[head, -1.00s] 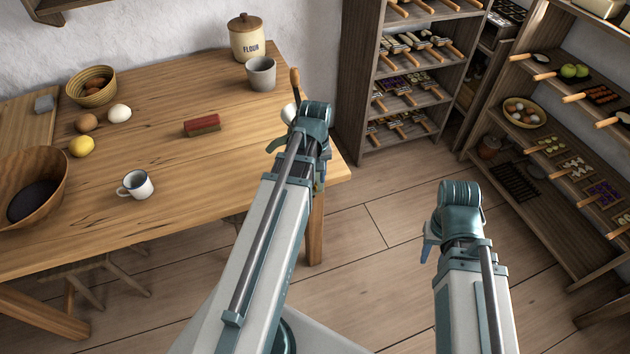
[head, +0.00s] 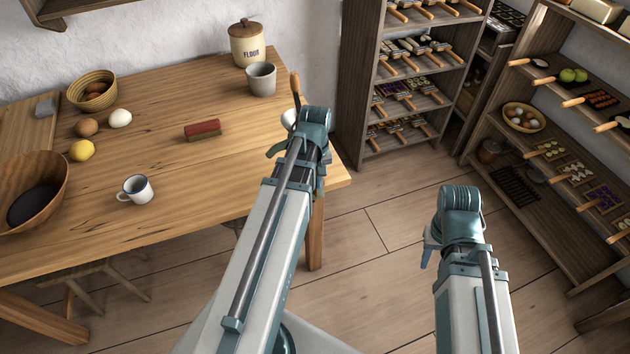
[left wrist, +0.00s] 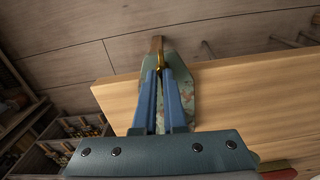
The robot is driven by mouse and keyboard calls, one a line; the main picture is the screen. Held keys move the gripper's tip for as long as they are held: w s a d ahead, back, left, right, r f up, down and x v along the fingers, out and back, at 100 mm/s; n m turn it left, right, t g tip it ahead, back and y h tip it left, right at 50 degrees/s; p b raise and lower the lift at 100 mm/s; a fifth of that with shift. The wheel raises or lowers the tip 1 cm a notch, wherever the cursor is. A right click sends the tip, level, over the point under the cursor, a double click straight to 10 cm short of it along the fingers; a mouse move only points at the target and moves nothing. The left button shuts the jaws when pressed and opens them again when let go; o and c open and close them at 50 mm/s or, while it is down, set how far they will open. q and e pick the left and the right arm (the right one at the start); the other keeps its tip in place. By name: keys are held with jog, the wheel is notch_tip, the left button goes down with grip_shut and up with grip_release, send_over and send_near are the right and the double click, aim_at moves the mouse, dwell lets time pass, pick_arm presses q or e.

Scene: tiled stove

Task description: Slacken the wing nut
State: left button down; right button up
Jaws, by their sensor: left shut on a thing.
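In the left wrist view, a green, floral-patterned piece (left wrist: 180,95) with a wooden handle (left wrist: 157,44) stands at the table edge. A small brass part, apparently the wing nut (left wrist: 161,61), shows at my fingertips. My left gripper (left wrist: 160,76) is shut on it; the fingers partly hide it. In the head view, the handle (head: 296,84) rises behind my left wrist, which hides most of the piece and the nut. My right gripper (head: 428,257) hangs over the floor, away from the table; its jaw opening is not clear.
The wooden table (head: 230,165) carries a red block (head: 202,130), an enamel mug (head: 136,189), a grey cup (head: 262,79), a flour jar (head: 247,44) and a large bowl (head: 50,178). Loaded shelves stand behind and right. The floor (head: 350,275) between is clear.

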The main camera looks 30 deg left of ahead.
pick_arm(q)
jog(key=n, duration=0.7)
jog(key=shift+a+n, duration=0.1)
jog(key=shift+n, duration=0.3)
jog(key=n, duration=0.7)
jog(key=shift+a, duration=0.1)
jog(key=n, duration=1.2)
jog(key=shift+s+a+n, duration=0.1)
jog(key=shift+s+n, duration=0.05)
jog(key=shift+n, duration=0.15)
jog(key=c, duration=1)
grip_release()
